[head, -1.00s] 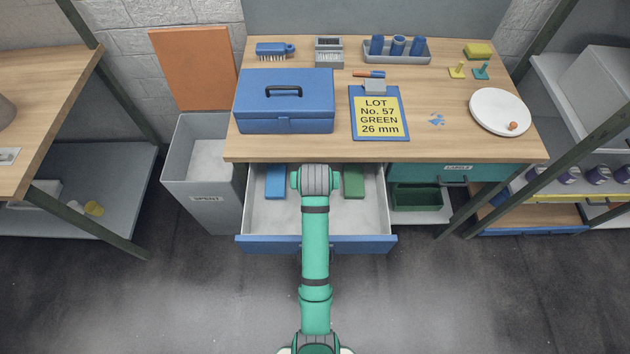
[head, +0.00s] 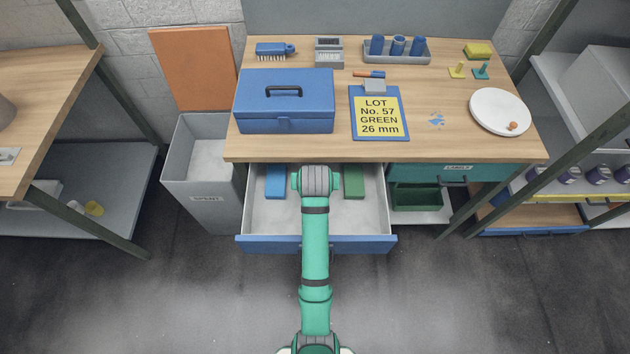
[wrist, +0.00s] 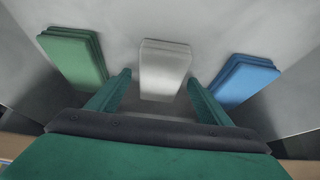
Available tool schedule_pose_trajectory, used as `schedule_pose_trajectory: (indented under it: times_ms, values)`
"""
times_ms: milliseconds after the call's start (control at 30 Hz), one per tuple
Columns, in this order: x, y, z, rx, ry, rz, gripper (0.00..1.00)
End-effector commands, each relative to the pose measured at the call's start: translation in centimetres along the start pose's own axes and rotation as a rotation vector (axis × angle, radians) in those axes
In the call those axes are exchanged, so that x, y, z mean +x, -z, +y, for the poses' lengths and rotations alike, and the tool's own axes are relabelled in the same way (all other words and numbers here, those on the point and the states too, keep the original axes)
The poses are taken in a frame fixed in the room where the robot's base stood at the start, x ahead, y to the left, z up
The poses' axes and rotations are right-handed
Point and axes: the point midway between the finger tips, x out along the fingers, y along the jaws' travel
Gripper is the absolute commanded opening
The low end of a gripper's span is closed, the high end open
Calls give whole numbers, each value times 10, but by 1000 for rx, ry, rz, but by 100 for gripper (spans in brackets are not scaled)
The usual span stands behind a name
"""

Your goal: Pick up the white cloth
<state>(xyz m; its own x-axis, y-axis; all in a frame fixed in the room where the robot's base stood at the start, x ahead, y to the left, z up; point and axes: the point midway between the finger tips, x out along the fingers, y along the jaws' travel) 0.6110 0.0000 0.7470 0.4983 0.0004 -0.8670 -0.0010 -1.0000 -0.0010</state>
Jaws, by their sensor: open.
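The white cloth (wrist: 165,68) is a folded stack lying in the open drawer (head: 378,209). In the wrist view it lies at the middle, ahead of and between the fingers of my gripper (wrist: 157,92). My gripper is open, with one finger to each side of the cloth's near end and nothing held. In the head view my arm hides the white cloth and the fingers. A blue cloth (wrist: 241,80) lies to its right in the wrist view, and a green cloth (wrist: 75,57) to its left.
The drawer's blue front (head: 265,244) and side walls surround the cloths. The wooden worktop (head: 300,155) overhangs the drawer's back. A grey bin (head: 203,192) stands left of the drawer. Bare drawer floor lies between the cloths.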

Motion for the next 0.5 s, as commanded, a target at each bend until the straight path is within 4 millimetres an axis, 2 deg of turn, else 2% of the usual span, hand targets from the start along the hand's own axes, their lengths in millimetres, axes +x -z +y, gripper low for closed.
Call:
schedule_pose_trajectory:
  times_ms: [67, 200, 267, 500]
  values:
    - [0, 0, 0, 0, 0, 0, 73]
    - [0, 0, 0, 0, 0, 0, 39]
    - [0, 0, 0, 0, 0, 0, 28]
    - [0, 0, 0, 0, 0, 0, 28]
